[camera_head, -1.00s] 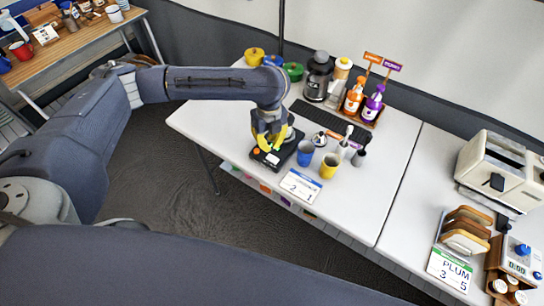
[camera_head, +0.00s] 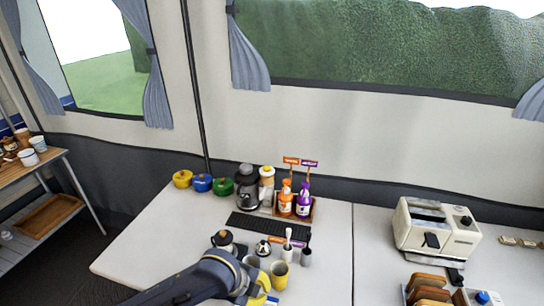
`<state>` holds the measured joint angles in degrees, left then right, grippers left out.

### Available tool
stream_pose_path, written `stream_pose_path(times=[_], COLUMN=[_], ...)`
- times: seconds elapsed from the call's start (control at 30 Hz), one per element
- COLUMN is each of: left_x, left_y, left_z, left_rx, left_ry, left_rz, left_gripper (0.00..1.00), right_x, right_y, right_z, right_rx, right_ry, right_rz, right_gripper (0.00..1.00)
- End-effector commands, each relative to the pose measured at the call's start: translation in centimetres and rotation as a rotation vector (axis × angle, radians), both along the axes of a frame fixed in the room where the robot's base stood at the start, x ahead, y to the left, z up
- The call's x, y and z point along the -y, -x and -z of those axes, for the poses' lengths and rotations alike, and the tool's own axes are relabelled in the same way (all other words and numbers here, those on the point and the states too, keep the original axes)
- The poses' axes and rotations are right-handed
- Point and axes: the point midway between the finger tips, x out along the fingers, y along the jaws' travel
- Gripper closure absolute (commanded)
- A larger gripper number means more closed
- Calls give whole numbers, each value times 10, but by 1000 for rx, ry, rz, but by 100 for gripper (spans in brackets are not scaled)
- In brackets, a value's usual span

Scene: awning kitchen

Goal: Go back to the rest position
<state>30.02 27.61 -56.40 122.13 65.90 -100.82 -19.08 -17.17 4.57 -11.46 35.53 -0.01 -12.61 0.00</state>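My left arm comes in from the bottom edge, and its dark wrist hides part of the near table. The yellow fingers of my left gripper (camera_head: 263,288) show at the bottom edge, in front of the blue cup and close to the yellow cup (camera_head: 281,270). The picture edge cuts the gripper off, so I cannot tell whether it is open or holds anything. My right gripper is not in view.
The white table (camera_head: 150,235) is bare at its left. A toaster (camera_head: 436,230) stands at right.

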Motion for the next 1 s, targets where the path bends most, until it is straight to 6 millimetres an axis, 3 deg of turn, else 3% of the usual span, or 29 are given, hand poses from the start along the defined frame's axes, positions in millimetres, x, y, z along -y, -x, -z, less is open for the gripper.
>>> stream_pose_path(times=[0.2, 0.47, 0.67, 0.9, 1.0], left_x=[5, -31, -86, -169, -196], left_y=[12, 24, 45, 91, 109], left_z=[1, 7, 18, 33, 36], left_rx=[39, 84, 118, 173, 194], left_ry=[138, 239, 256, 198, 164], left_rz=[-213, -529, -800, -1110, -1196], left_gripper=[100, 100, 100, 100, 100], right_x=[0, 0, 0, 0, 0], right_y=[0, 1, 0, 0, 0], right_z=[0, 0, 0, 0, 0], right_rx=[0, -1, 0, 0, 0], right_ry=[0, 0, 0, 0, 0], right_rz=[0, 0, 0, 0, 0], right_gripper=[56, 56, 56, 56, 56])
